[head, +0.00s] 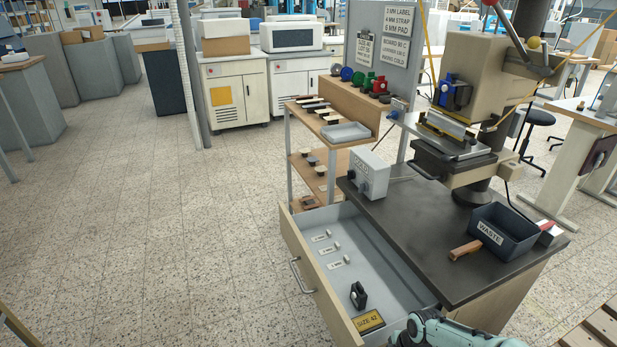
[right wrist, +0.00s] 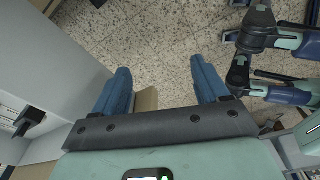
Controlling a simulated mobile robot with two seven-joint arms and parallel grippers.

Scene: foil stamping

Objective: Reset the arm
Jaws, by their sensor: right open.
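My right gripper (right wrist: 160,68) is open in the right wrist view. Its two blue fingers are wide apart with nothing between them, over the speckled floor. In the head view a teal part of my arm shows at the bottom edge, by the near corner of the open drawer (head: 289,245); the fingers are hidden there. The drawer also shows at the left of the right wrist view, with a small black object (right wrist: 30,120) in it. My left gripper is not seen in the head view.
The drawer stands out from the bench (head: 430,235) and holds small labelled parts, a black block (head: 358,295) and a yellow size plate (head: 369,321). On the bench are a stamping press (head: 470,90), a grey control box (head: 369,172) and a waste bin (head: 505,232). Floor at left is clear.

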